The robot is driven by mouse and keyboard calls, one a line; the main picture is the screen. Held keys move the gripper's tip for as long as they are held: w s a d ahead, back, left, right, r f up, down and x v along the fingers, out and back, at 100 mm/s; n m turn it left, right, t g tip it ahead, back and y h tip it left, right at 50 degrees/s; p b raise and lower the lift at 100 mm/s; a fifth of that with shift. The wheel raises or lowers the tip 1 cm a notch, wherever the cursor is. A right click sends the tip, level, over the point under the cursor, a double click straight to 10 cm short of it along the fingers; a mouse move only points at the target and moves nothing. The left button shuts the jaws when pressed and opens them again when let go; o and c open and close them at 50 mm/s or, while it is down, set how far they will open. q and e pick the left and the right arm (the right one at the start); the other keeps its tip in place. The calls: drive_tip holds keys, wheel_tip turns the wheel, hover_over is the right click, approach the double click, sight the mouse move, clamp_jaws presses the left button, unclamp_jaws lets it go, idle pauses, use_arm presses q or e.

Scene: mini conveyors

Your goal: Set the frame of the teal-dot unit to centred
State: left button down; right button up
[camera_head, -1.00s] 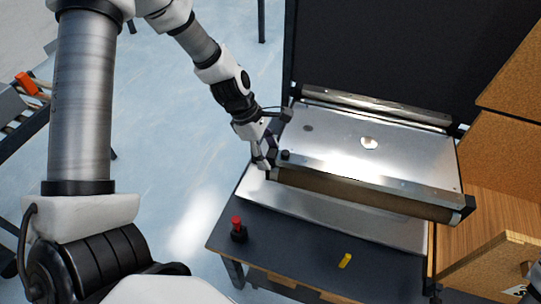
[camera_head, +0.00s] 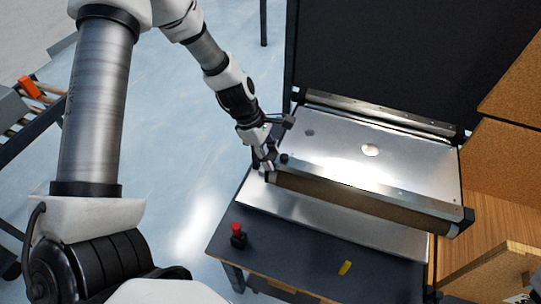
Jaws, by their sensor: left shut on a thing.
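The unit is a small conveyor with a shiny metal bed (camera_head: 340,140) on a dark table. Its frame has a metal front bar (camera_head: 370,185) with a brown roller (camera_head: 350,198) beneath, and a rear bar (camera_head: 380,112). No teal dot can be made out. My left gripper (camera_head: 268,163) is at the left end of the front bar, beside a small black knob (camera_head: 284,157). It is shut on the frame's left end; the exact contact is partly hidden by the fingers. My right gripper is not in view.
A red-topped button (camera_head: 238,234) and a yellow piece (camera_head: 345,268) are on the dark tabletop (camera_head: 285,250) in front of the unit. A black panel (camera_head: 400,55) stands behind. Wooden shelving (camera_head: 505,165) is close on the right.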

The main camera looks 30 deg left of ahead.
use_arm(q)
drive_tip(key=c, duration=0.9)
unclamp_jaws()
drive_tip(key=shift+s+f, duration=0.15)
drive_tip(key=shift+f, duration=0.05)
drive_tip(key=shift+c, duration=0.2)
drive_tip(key=shift+o, duration=1.1)
drive_tip(key=shift+w, duration=0.25)
drive_tip(key=v, duration=1.2)
drive_tip(key=shift+w, duration=0.1)
